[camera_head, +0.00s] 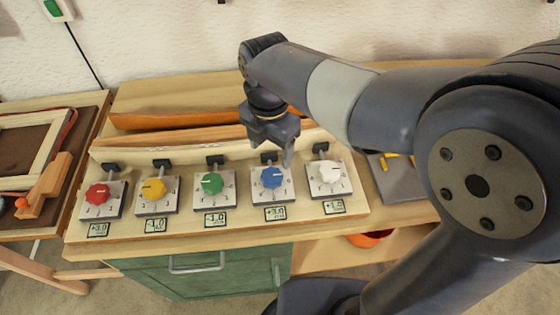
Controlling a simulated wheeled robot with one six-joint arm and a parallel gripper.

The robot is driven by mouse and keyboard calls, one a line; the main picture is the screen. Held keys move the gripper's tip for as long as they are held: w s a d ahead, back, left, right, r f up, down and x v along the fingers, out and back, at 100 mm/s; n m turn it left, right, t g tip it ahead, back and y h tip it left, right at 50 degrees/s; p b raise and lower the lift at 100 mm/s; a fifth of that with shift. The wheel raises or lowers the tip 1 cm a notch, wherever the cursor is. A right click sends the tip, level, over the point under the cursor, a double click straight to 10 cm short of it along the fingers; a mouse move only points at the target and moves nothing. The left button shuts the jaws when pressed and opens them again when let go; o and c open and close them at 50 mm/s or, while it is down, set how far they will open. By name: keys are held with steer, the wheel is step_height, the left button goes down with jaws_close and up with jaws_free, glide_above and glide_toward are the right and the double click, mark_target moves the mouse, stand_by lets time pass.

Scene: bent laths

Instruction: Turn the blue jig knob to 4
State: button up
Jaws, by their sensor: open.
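The blue jig knob (271,178) sits on a pale square dial plate, fourth from the left in a row of coloured knobs. A small display (275,213) below it appears to read +3.0. The pointer's exact mark on the dial is too small to read. My gripper (284,160) is open, pointing down just above and behind the blue knob. Its visible finger overlaps the upper right of the blue plate in the picture. I cannot tell whether it touches anything.
A red knob (98,194), yellow knob (154,189) and green knob (212,184) stand left of the blue one; a white knob (329,173) is close on the right. Wooden laths (170,138) lie behind. A grey tray (398,182) is at right.

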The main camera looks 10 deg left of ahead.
mark_target(272, 175)
step_height(272, 175, down, 9)
steer(key=shift+r, duration=0.15)
steer(key=shift+c, duration=0.5)
steer(key=c, duration=0.9)
